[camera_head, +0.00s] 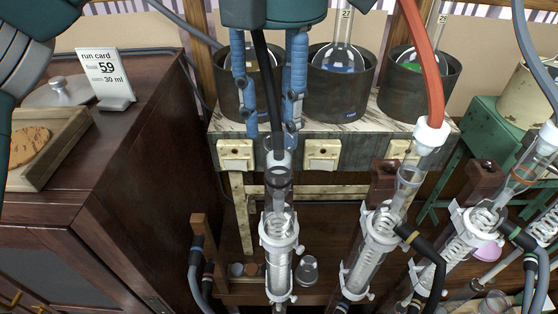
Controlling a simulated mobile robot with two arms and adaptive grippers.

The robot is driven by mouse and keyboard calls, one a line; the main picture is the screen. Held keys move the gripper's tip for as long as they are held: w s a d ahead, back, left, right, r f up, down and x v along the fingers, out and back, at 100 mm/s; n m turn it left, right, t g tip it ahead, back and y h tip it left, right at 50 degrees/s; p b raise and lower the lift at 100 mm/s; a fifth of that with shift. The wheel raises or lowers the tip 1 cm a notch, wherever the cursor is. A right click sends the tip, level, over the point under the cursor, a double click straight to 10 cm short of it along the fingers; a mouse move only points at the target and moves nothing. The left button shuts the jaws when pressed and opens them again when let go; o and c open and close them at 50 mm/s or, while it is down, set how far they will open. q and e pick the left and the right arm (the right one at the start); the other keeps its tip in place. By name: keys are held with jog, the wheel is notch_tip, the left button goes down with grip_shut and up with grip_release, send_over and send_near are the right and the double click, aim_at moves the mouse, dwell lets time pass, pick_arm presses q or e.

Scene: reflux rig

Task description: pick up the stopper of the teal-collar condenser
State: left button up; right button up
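My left gripper (270,138) comes down from the top centre, its two blue fingers apart. A black hose (264,70) runs down between them to a clear stopper (279,158), which sits at the top of the nearest-left glass condenser (279,240). The fingertips are level with the upper end of this stopper, one on each side; I cannot tell whether they touch it. No teal collar shows clearly on this condenser. My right gripper is not in view.
A third condenser (472,225) follows. Dark heating pots (341,98) with flasks stand behind. A wooden cabinet (140,160) fills the left.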

pick_arm(q)
jog(key=shift+f, duration=0.35)
jog(key=shift+w+f, duration=0.15)
jog(key=shift+f, duration=0.15)
notch_tip(320, 180, down, 5)
jog(key=shift+d+r+p, duration=0.15)
jog(key=shift+p, duration=1.1)
jog(key=c, duration=0.6)
